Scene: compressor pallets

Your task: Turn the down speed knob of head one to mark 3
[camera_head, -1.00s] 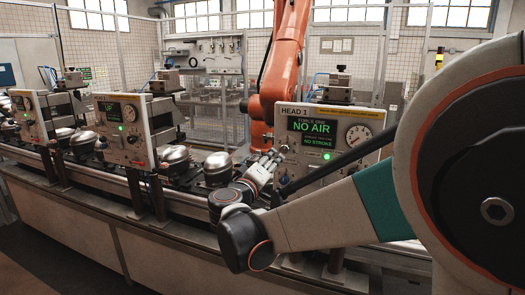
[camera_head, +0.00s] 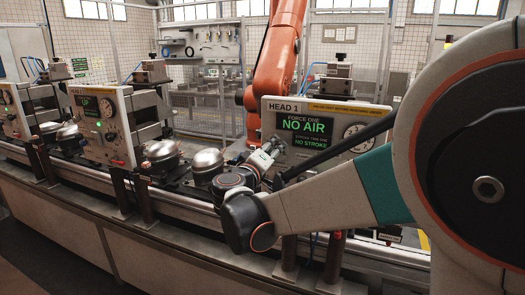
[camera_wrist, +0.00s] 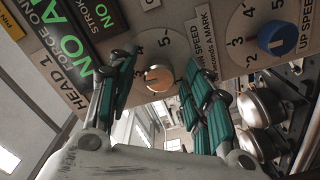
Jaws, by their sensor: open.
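The head one panel (camera_head: 381,104) stands at centre right in the head view, its green display reading "NO AIR" and "NO STROKE". In the wrist view, the down speed knob (camera_wrist: 158,78) is a round orange-tan knob on a pale dial; 4 and 5 can be read beside it. Its pointer setting is not clear. My gripper (camera_wrist: 160,66) is open, with one green-padded finger on each side of the knob; contact cannot be told. In the head view my gripper (camera_head: 265,156) is at the panel's lower left, where my arm hides the knob.
A blue up speed knob (camera_wrist: 277,37) sits to the right on the same panel in the wrist view. Another head panel (camera_head: 103,108) and silver domed compressors (camera_head: 206,162) line the conveyor to the left. An orange robot arm (camera_head: 277,70) stands behind.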

